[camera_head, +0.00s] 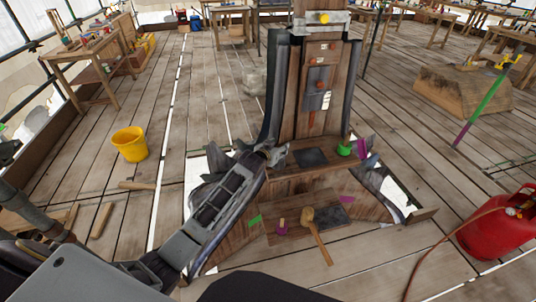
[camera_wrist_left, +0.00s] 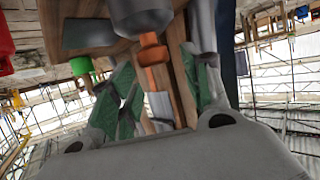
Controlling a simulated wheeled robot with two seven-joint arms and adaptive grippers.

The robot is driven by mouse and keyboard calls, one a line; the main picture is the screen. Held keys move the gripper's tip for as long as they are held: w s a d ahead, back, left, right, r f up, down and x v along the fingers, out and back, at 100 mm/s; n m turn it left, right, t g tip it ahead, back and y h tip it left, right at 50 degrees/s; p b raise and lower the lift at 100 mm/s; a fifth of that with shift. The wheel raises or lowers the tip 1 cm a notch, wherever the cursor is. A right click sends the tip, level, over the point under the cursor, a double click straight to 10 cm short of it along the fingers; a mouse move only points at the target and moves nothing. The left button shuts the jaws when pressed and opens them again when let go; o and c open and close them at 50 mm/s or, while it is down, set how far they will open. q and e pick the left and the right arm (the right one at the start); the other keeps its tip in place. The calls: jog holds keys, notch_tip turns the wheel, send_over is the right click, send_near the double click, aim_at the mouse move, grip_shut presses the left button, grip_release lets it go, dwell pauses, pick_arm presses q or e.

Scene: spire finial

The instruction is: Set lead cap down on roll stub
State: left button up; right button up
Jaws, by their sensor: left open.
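My left gripper (camera_head: 262,149) is at the left edge of the wooden shelf at the foot of the upright spire frame. I cannot pick out the roll stub surely. In the head view the gripper may hide both. My right gripper is not clearly in view.
A green pot (camera_head: 344,148) and a dark square plate (camera_head: 311,157) are on the shelf. A wooden mallet (camera_head: 314,228) lies on the lower board. A yellow bucket (camera_head: 130,144) stands left, a red gas bottle (camera_head: 495,228) right. Plank floor between is mostly clear.

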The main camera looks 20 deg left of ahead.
pick_arm(q)
jog(key=shift+s+r, duration=0.25)
jog(key=shift+s, duration=0.45)
jog(key=v, duration=0.9)
jog(key=shift+r, duration=0.2)
pick_arm(e)
jog(key=shift+s+a, duration=0.15)
jog(key=shift+s, duration=0.6)
pick_arm(q)
jog(key=shift+s+a, duration=0.1)
pick_arm(e)
jog(key=shift+w, duration=0.1)
